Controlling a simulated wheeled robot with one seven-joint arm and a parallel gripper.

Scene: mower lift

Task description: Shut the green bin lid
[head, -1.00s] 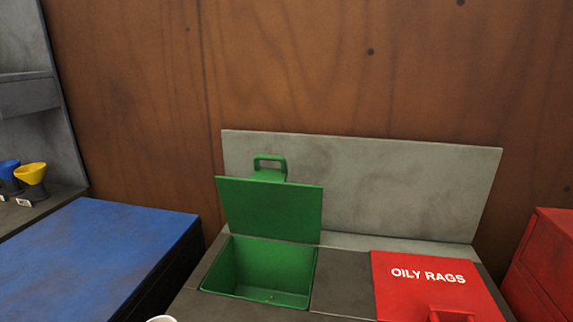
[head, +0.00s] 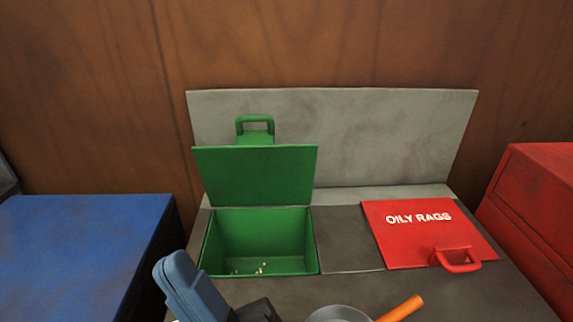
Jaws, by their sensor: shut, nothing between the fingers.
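The green bin (head: 262,235) is set into a dark grey top, open, with a few small pale bits on its floor. Its green lid (head: 255,175) stands raised at the back edge, leaning toward the grey back panel. A green loop handle (head: 255,124) shows above the lid's top edge, on its far side. My gripper (head: 173,265), blue with a dark part beside it, enters at the bottom edge, in front of the bin's left front corner and apart from the lid. It is shut and empty; its lower part is cut off by the frame.
A red lid (head: 415,238) marked OILY RAGS lies shut on the right. An orange-handled item with a grey round part (head: 340,314) lies in front. A blue cabinet (head: 75,250) stands left, a red box (head: 540,205) right. The grey panel (head: 390,140) rises behind.

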